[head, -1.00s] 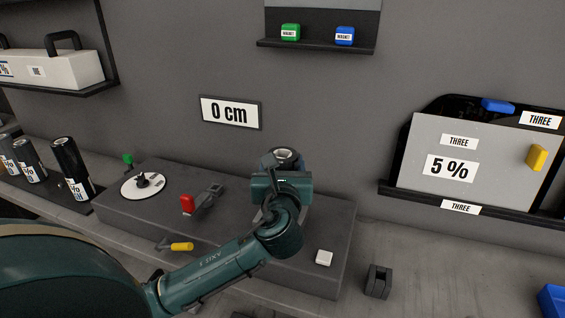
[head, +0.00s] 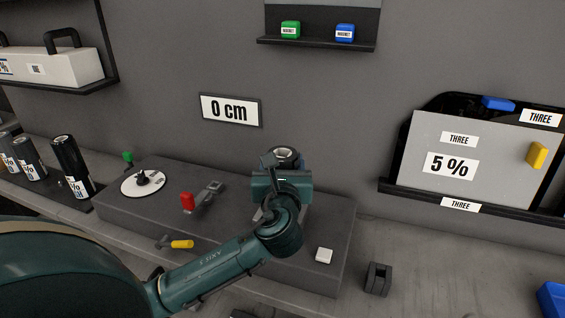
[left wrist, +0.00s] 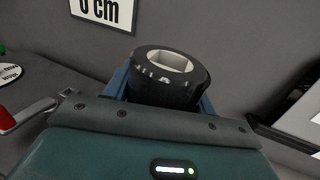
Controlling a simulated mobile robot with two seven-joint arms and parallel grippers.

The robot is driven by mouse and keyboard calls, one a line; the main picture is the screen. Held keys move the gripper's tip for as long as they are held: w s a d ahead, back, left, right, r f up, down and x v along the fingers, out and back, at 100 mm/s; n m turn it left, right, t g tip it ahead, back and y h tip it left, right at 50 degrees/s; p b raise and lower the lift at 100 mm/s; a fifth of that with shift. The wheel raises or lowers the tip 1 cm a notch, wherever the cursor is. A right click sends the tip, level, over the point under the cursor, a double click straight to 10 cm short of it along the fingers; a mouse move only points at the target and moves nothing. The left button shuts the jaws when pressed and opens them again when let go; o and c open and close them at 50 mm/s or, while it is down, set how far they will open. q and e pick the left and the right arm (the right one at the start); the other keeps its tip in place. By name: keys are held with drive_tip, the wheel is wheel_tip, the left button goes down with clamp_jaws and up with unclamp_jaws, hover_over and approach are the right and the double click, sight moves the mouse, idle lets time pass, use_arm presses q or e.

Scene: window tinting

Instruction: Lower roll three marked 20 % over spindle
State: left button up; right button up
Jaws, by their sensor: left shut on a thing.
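My left gripper (head: 283,163) is shut on a dark roll (head: 287,152) above the right part of the grey machine block. In the left wrist view the roll (left wrist: 170,72) stands upright between the blue fingers, with a pale ring around its hollow core at the top. Its label is hidden, so I cannot read a percentage on it. The spindle is not visible; my gripper and the roll cover that part of the block. My right gripper is not in view.
The block (head: 130,215) carries a white dial (head: 143,183), a red-handled lever (head: 188,201), a yellow handle (head: 182,244) and a white button (head: 324,255). Several dark rolls (head: 70,165) stand at left. A "0 cm" display (head: 230,110) hangs behind. A grey "5 %" panel (head: 470,135) stands at right.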

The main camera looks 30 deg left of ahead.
use_arm(q)
drive_tip(key=o, duration=1.3)
drive_tip(key=shift+c, duration=0.2)
drive_tip(key=v, duration=1.3)
drive_tip(key=shift+b, duration=0.4)
drive_tip(key=shift+s+d, duration=0.1)
